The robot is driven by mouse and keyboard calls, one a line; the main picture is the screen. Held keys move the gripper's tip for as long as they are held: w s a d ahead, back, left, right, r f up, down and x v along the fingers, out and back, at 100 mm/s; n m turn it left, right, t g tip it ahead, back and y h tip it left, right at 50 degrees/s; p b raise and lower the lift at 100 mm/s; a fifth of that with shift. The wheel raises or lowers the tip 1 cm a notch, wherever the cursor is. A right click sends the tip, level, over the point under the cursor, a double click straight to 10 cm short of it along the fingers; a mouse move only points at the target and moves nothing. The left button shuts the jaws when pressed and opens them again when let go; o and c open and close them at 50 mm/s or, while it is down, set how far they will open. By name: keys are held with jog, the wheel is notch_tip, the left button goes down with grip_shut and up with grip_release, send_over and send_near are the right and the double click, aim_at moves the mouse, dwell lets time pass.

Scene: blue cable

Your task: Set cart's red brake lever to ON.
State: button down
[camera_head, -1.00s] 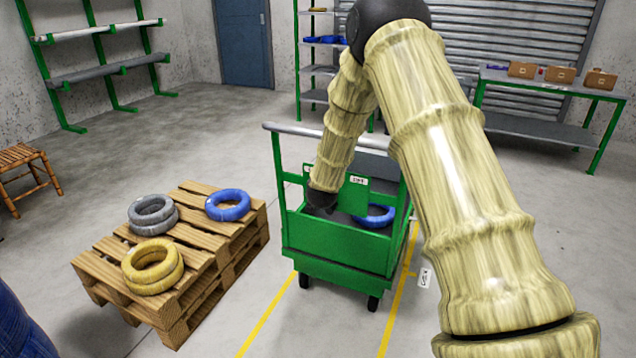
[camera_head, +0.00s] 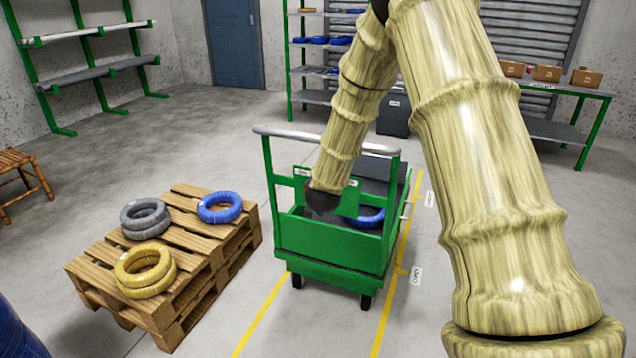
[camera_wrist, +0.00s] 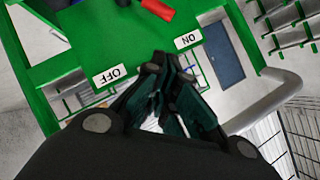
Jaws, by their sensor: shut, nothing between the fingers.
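The green cart (camera_head: 335,245) stands on the floor in the middle of the head view. The white ON label (camera_wrist: 188,40) is to the right on the green panel and the OFF label (camera_wrist: 109,76) is to the left, both upside down. The red end lies nearer ON in the picture. My gripper (camera_wrist: 165,62) is shut and empty, below the lever in the picture and apart from it. In the head view my gripper (camera_head: 322,203) is at the cart's upper body; the lever is hidden there.
A blue cable coil (camera_head: 368,217) lies in the cart. The cart's grey handle bar (camera_head: 320,140) crosses above it. A wooden pallet (camera_head: 190,240) with yellow, grey and blue coils stands to the left. Yellow floor lines (camera_head: 262,315) flank the cart. Open floor lies behind.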

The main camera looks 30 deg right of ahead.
jog(key=shift+v, duration=1.3)
jog(key=s+a+f+n+g+y+p, duration=0.2)
jog(key=s+a+f+n+g+p, duration=0.3)
jog(key=s+f, duration=0.6)
jog(key=s+a+f+n+y+p, duration=0.1)
jog(key=s+a+f+n+y, duration=0.15)
jog(key=s+a+f, duration=0.7)
jog(key=s+a+f+n+g+p, duration=0.1)
jog(key=s+a+f+n+g, duration=0.1)
jog(key=s, duration=0.7)
jog(key=s+a+f+n+g+y+p, duration=0.1)
jog(key=s+a+f+n+g+p, duration=0.1)
jog(key=s, duration=0.8)
jog(key=s+a+f+n+g+p, duration=0.1)
jog(key=s+a+f+n+g, duration=0.1)
jog(key=s, duration=0.8)
jog(key=shift+s+a+f+n+y, duration=0.25)
jog(key=shift+a+f+n+y, duration=0.1)
jog(key=shift+a+f+n, duration=0.2)
